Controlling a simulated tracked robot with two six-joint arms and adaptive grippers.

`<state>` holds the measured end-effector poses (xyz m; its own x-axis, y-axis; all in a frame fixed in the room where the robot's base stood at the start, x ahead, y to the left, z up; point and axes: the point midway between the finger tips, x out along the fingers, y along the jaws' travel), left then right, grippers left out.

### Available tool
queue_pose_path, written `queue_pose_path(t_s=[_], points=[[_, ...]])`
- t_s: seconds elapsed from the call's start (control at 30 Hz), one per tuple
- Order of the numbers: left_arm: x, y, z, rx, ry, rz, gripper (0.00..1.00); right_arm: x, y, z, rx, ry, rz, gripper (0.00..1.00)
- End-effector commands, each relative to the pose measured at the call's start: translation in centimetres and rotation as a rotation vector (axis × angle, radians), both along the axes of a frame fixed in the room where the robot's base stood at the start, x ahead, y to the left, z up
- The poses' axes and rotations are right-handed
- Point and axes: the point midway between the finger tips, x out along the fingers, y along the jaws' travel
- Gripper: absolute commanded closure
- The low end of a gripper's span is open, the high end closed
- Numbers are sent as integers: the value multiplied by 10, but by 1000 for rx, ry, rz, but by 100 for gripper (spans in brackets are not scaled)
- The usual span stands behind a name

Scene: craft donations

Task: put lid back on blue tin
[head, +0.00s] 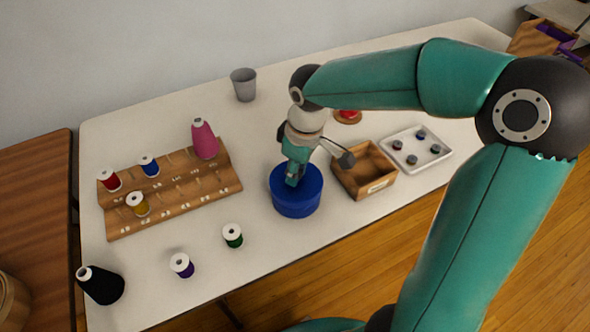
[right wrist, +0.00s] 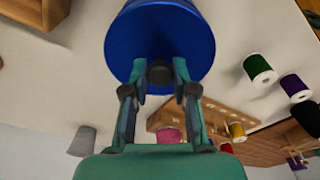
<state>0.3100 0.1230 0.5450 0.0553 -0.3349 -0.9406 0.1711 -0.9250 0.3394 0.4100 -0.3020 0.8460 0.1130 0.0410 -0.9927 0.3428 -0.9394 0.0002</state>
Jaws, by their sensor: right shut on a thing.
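The blue tin (head: 295,211) stands on the white table near its front edge. Its blue lid (head: 312,182) is over the tin, lined up with it and looking level; I cannot tell whether it is fully seated. The right wrist view shows the lid's blue disc (right wrist: 190,45) with a dark knob (right wrist: 160,73) in its middle. My right gripper (head: 291,181) points down at the lid and is shut on the knob; its fingers also show in the right wrist view (right wrist: 160,80). My left gripper is not in view.
A wooden box (head: 350,181) stands close right of the tin, with a white tray (head: 402,160) beyond it. A wooden spool rack (head: 190,187) is to the left. Green (head: 232,236) and purple (head: 182,265) spools stand front left. A grey cup (head: 244,85) is behind.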

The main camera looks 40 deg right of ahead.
Motion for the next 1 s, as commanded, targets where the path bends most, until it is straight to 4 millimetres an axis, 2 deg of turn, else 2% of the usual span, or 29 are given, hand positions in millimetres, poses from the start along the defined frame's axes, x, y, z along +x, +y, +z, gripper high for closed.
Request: queue_pose_path(t_s=[0.27, 0.3, 0.47, 0.67, 0.7, 0.83, 1.0], points=[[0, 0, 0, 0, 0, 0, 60, 0, 0, 0, 0, 0, 0, 97], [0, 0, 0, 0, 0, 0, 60, 0, 0, 0, 0, 0, 0, 72], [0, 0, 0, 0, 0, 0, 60, 0, 0, 0, 0, 0, 0, 45], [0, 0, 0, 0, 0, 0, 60, 0, 0, 0, 0, 0, 0, 44], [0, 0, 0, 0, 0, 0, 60, 0, 0, 0, 0, 0, 0, 42], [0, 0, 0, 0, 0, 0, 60, 0, 0, 0, 0, 0, 0, 20], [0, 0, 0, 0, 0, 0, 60, 0, 0, 0, 0, 0, 0, 19]])
